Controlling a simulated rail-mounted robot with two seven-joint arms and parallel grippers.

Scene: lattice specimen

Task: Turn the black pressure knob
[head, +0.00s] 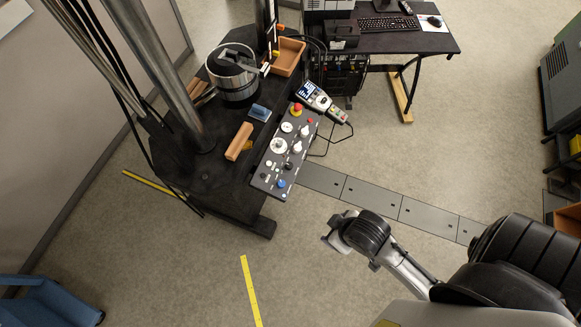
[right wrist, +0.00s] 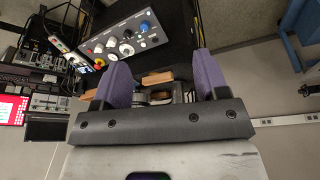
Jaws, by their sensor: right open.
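The control panel (head: 268,172) is a grey slanted box on the front edge of the black machine table. It carries white dials, a blue knob (head: 281,183) and a red-topped button (head: 297,108). A small dark round knob (head: 287,166) sits just above the blue one; I cannot tell surely whether it is the black pressure knob. The panel also shows in the right wrist view (right wrist: 160,39), beyond the fingers. My right gripper (head: 335,237) is over the floor, right of and below the panel, apart from it. Its purple-padded fingers (right wrist: 160,66) are open and empty. My left gripper is out of view.
A handheld meter (head: 314,97) lies at the panel's top end. An orange block (head: 239,141), a blue item (head: 260,112) and a metal cylinder (head: 233,77) are on the machine table. A computer desk (head: 425,43) stands behind. Open floor lies around my right gripper.

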